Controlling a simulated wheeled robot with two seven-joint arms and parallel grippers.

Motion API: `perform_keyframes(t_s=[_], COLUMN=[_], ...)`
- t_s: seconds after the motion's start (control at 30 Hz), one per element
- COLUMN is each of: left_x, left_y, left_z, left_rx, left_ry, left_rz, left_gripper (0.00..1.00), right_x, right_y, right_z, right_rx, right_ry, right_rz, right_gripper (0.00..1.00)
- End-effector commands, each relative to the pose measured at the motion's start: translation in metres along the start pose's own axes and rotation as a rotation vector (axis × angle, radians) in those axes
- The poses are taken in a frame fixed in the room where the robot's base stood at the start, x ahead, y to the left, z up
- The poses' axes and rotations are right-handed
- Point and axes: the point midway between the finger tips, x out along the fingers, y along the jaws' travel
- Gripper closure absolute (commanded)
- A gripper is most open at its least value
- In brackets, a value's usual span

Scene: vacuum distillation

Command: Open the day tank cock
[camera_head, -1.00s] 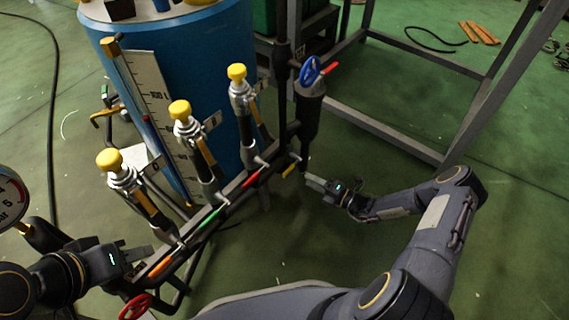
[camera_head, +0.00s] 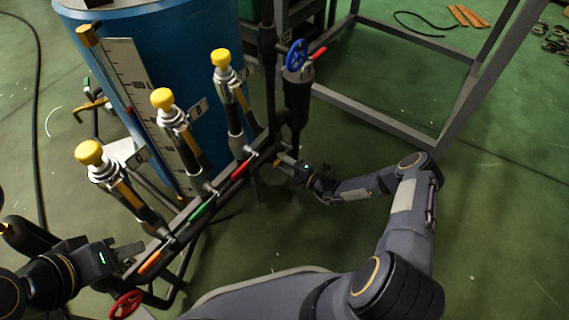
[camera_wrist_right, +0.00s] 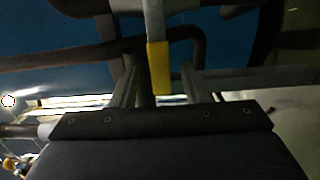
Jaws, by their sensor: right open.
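A lever with a yellow sleeve (camera_wrist_right: 158,68) hangs in the right wrist view, between the two fingers of my right gripper (camera_wrist_right: 157,86). The fingers are open and stand apart on either side of it. In the head view my right gripper (camera_head: 287,163) is at the far right end of the dark pipe manifold, where it largely hides the yellow lever. Orange (camera_head: 149,262), green (camera_head: 203,208) and red (camera_head: 242,168) levers lie along the same manifold. My left gripper (camera_head: 128,250) is near the orange lever; its jaw opening is unclear.
A blue tank (camera_head: 200,50) with a level scale (camera_head: 130,80) stands behind several yellow-capped fittings. A blue handwheel (camera_head: 296,54) tops the dark vessel above my right gripper. A red handwheel (camera_head: 126,304) sits low left.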

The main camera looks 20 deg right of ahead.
Motion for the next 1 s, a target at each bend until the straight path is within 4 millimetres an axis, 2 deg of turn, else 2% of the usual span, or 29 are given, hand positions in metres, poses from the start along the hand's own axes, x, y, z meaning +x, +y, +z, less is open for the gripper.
perform_keyframes(t_s=[0.1, 0.43, 0.77, 1.0], left_x=[-0.0002, -0.0002, 0.0001, 0.0022], left_y=[0.0001, 0.0001, 0.0, -0.001], left_z=[-0.0001, -0.0001, 0.0, 0.0011], left_rx=[0.0, 0.0, 0.0, 0.0], left_ry=[0.0, 0.0, 0.0, 0.0], left_rz=[0.0, 0.0, 0.0, 0.0], left_gripper=[0.64, 0.64, 0.64, 0.64], right_x=[-0.0002, -0.0004, -0.0006, -0.0009], right_y=[0.0001, 0.0, 0.0006, 0.0053], right_z=[-0.0001, -0.0001, 0.0, -0.0003], right_rx=[0.0, -0.001, 0.007, 0.09], right_ry=[0.0, 0.001, 0.001, 0.0], right_rz=[0.0, 0.0, 0.0, -0.001], right_gripper=[0.58, 1.0, 1.0, 1.0])
